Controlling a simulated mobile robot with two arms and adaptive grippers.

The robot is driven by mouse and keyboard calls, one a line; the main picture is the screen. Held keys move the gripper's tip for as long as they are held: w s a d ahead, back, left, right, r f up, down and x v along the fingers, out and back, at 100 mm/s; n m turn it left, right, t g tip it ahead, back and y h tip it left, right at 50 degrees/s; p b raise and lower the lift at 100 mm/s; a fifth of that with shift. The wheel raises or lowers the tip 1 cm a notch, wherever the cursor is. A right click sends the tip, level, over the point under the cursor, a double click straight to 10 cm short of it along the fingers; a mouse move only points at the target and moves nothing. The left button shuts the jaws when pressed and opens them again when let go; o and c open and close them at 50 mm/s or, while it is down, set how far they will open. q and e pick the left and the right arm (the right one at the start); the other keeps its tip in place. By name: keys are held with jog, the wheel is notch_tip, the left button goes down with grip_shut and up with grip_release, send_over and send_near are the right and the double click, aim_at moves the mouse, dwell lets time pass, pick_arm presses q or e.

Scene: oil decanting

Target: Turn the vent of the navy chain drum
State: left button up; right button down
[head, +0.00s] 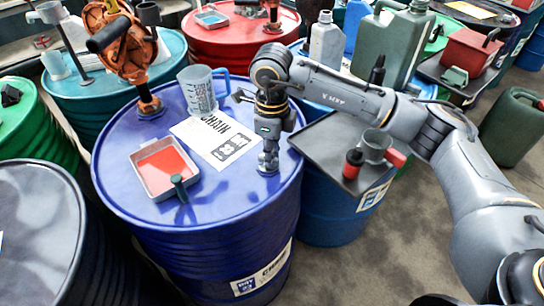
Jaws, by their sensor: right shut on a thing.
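The navy chain drum (222,199) stands upright in the middle of the head view, with a white "CHAIN" label sheet (219,141) on its top and another label low on its side. My right gripper (268,158) points straight down at the right part of the drum top, beside the sheet. It is shut on the vent (267,172), a small fitting on the drum top, mostly hidden by the fingers. My left gripper does not show.
On the drum top stand an orange rotary pump (126,50), a clear measuring jug (199,91) and a tray of red liquid (163,167). Other drums crowd around; floor is free at lower right.

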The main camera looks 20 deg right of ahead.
jog(key=shift+m+b, duration=0.45)
jog(key=shift+m, duration=0.75)
jog(key=c, duration=1.3)
grip_release()
jog(key=shift+a, duration=0.1)
notch_tip(320, 180, up, 12)
jog(key=shift+s+r, duration=0.1)
